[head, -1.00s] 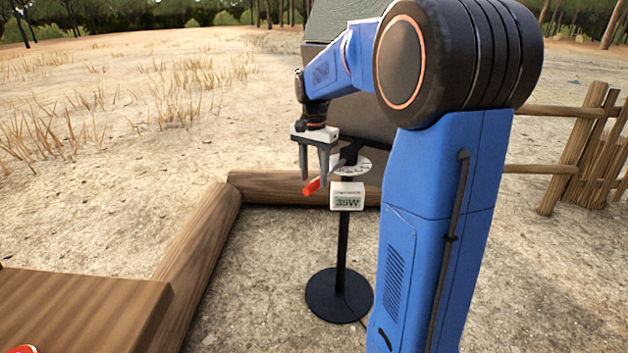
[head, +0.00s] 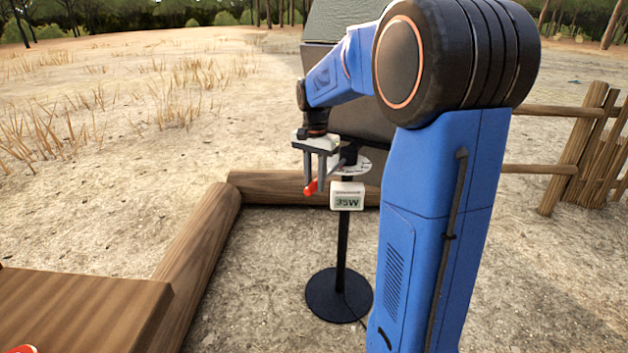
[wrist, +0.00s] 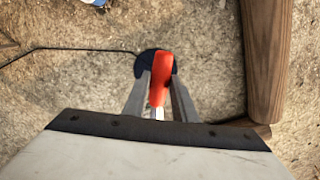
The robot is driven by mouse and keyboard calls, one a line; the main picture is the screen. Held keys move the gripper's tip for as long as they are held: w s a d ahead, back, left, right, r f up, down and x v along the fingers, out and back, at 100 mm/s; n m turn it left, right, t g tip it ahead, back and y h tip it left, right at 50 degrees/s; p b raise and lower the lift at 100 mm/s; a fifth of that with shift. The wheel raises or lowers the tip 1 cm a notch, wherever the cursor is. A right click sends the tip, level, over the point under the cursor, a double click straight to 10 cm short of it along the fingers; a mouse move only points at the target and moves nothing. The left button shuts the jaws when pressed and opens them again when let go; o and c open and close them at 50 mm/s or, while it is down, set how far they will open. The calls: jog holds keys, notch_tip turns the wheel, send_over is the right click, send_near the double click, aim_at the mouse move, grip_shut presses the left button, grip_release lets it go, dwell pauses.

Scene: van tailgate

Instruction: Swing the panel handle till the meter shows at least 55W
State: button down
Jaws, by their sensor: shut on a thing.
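The red panel handle (head: 311,187) sticks out to the left from the top of a black stand; it also shows in the wrist view (wrist: 161,76). My gripper (head: 314,190) points down over the handle and is shut on it, one finger on each side. The white meter (head: 347,195) on the stand reads 35W. A pale dial plate (head: 352,163) sits above the meter. The dark panel (head: 362,115) stands behind, partly hidden by my arm.
The stand's round black base (head: 339,295) rests on sandy ground. Wooden logs (head: 205,235) edge the plot at the left and behind the stand. A wooden table (head: 75,312) is at the lower left, a fence (head: 590,150) at the right.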

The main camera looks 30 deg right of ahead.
jog(key=s+d+n, duration=0.5)
jog(key=s+d, duration=0.2)
jog(key=s, duration=0.2)
jog(key=shift+d+n, duration=0.4)
jog(key=shift+w, duration=0.1)
jog(key=c, duration=1.5)
grip_release()
jog(key=shift+o, duration=0.2)
notch_tip(320, 180, up, 17)
jog(key=shift+r, duration=0.2)
